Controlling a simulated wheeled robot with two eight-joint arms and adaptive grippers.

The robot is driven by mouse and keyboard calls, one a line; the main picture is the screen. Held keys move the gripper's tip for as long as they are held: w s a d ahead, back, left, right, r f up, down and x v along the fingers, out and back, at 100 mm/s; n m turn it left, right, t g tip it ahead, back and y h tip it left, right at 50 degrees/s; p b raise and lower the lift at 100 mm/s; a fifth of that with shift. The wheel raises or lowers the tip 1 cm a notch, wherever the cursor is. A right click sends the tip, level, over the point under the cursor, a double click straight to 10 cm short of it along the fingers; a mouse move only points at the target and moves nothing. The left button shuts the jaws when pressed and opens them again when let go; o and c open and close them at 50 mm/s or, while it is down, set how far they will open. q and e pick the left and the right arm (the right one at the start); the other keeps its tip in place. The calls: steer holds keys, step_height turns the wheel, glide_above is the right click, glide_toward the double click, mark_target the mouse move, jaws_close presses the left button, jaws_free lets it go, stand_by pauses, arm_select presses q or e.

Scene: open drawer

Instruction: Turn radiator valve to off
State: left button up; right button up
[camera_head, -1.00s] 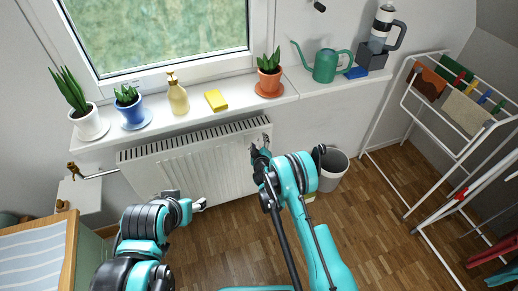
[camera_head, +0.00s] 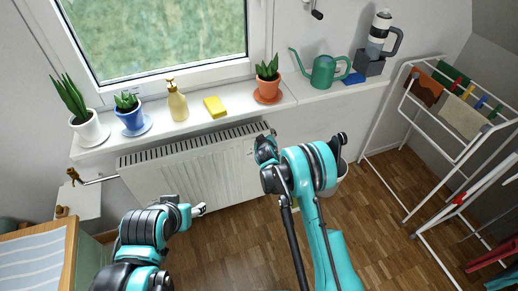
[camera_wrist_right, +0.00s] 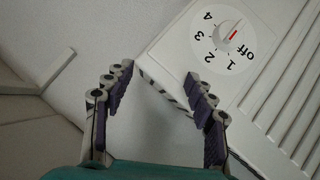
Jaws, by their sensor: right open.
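The radiator (camera_head: 190,172) is white and hangs below the window sill. In the right wrist view its corner carries a round white dial (camera_wrist_right: 213,45) marked 4, 3, 2, 1 and off. A pale knob with a red mark (camera_wrist_right: 233,35) sits on the dial; exactly which marking it points to is hard to tell. My right gripper (camera_head: 268,138) is at the radiator's right end and hides the dial in the head view. In the wrist view the right gripper (camera_wrist_right: 158,80) is open and empty, its fingers apart from the knob. My left gripper (camera_head: 200,210) is low before the radiator, its fingers unclear.
The sill (camera_head: 240,113) above holds potted plants, a soap bottle (camera_head: 177,101), a yellow sponge (camera_head: 214,107) and a green watering can (camera_head: 324,71). A bin (camera_head: 342,180) stands right of the radiator, partly behind my right arm. A drying rack (camera_head: 405,160) stands further right.

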steer(key=a+f+m+g, duration=0.1)
steer(key=f+g, duration=0.1)
steer(key=f, duration=0.1)
steer(key=a+f+m+g+y, duration=0.1)
steer(key=f+g, duration=0.2)
steer(key=a+f+m+g+y+b, duration=0.1)
steer(key=f+g, duration=0.1)
steer(key=f, duration=0.2)
steer(key=shift+g, duration=0.4)
steer(key=shift+r, duration=0.1)
steer(key=c, duration=1.2)
